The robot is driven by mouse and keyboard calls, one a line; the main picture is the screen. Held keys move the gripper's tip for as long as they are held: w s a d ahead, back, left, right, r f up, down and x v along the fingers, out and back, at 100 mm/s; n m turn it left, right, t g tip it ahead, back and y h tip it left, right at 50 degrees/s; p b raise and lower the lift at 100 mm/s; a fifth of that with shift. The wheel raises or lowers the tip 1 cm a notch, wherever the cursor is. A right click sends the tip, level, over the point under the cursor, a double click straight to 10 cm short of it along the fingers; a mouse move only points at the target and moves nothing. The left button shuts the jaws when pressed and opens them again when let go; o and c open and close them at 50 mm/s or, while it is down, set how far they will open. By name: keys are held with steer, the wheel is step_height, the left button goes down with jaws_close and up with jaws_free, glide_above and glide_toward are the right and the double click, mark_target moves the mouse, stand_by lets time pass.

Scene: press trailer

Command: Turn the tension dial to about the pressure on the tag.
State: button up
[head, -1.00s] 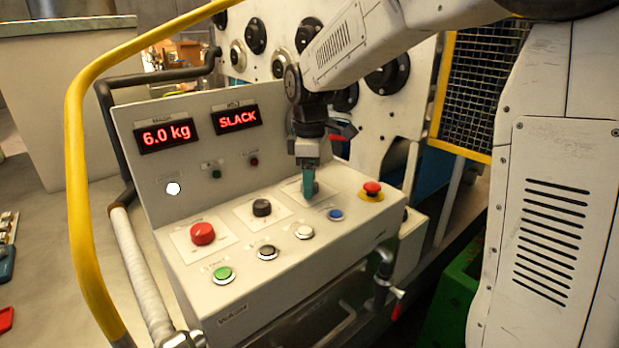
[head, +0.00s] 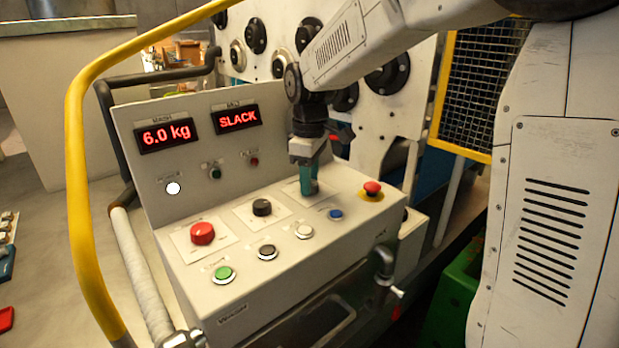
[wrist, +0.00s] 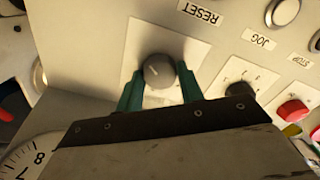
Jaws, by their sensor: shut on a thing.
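The tension dial is a grey round knob (wrist: 158,71) on a pale square plate in the wrist view. In the head view my gripper hides it at the right end of the panel's knob row. My gripper (head: 308,190) points down, and its teal fingers also show in the wrist view (wrist: 160,88), shut on the knob from both sides. One display (head: 167,134) reads 6.0 kg and another (head: 237,119) reads SLACK. I cannot make out a tag with a pressure.
A red knob (head: 202,233) and a black knob (head: 262,207) stand left of my gripper. A blue button (head: 336,214) is in front, and a red mushroom button (head: 372,188) is to the right. A yellow rail (head: 75,190) runs along the left. A gauge (wrist: 32,160) partly shows.

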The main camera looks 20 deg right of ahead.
steer(key=m, duration=1.2)
steer(key=shift+m, duration=0.4)
steer(key=m, duration=1.1)
steer(key=shift+m, duration=0.4)
steer(key=o, duration=1)
steer(key=shift+r, duration=0.1)
step_height(320, 180, up, 8)
steer(key=shift+f, duration=0.15)
